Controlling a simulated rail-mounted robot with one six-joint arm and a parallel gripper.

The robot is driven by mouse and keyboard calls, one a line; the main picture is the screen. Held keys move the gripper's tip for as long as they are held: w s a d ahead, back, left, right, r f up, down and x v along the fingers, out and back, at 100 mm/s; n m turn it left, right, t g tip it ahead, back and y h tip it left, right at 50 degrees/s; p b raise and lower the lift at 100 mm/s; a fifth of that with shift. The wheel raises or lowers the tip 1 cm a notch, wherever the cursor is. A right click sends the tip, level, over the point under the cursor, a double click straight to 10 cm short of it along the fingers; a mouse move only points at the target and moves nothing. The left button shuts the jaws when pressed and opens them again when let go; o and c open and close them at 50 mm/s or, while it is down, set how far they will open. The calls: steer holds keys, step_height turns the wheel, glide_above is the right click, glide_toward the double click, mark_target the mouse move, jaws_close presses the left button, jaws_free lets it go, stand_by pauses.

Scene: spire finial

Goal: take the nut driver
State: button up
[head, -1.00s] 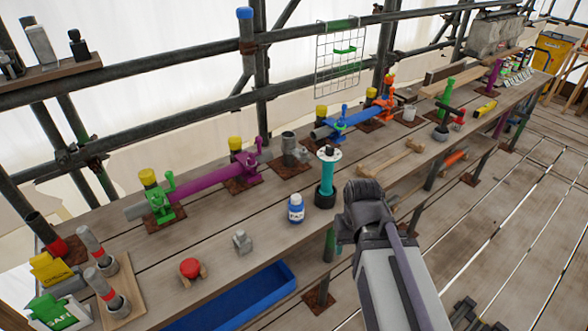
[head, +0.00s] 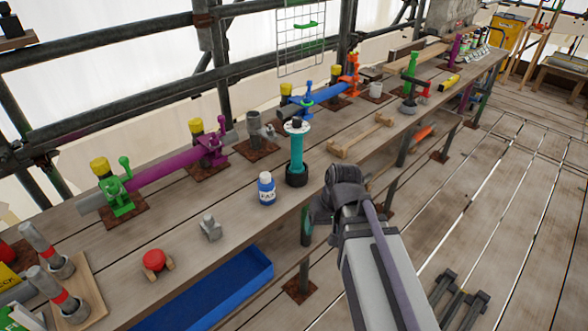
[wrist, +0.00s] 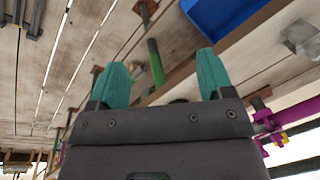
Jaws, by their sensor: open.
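I cannot tell for sure which thing is the nut driver. A teal upright piece (head: 297,155) with a white collar and dark top stands in a black round base on the bench, and may be it. My arm hides part of the bench's front edge in the head view, and my gripper's fingers do not show clearly there. In the wrist view my gripper (wrist: 163,62) has two teal fingers spread wide with nothing held between them. A dark green upright cylinder (wrist: 155,62) shows beyond the gap, apart from the fingers.
Clamped purple pipe (head: 168,170) lies behind. A blue tray (head: 225,290) sits below the front edge. Open plank floor (head: 475,190) lies to the right.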

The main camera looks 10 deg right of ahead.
steer(key=w+a+f+n+t+y+b, duration=0.1)
steer(key=w+a+f+t+y+b, duration=0.15)
steer(key=w+f+b, duration=0.4)
steer(key=n+t+y+b, duration=0.3)
steer(key=n+t, duration=0.1)
steer(key=t, duration=0.9)
glide_toward(294, 142)
step_height(294, 142, down, 3)
steer(key=w+d, duration=0.1)
steer(key=w, duration=0.1)
steer(key=x, duration=1.1)
steer(key=shift+w+r+p, duration=0.2)
steer(key=shift+r+p, duration=0.1)
steer(key=shift+s, duration=0.1)
jaws_close()
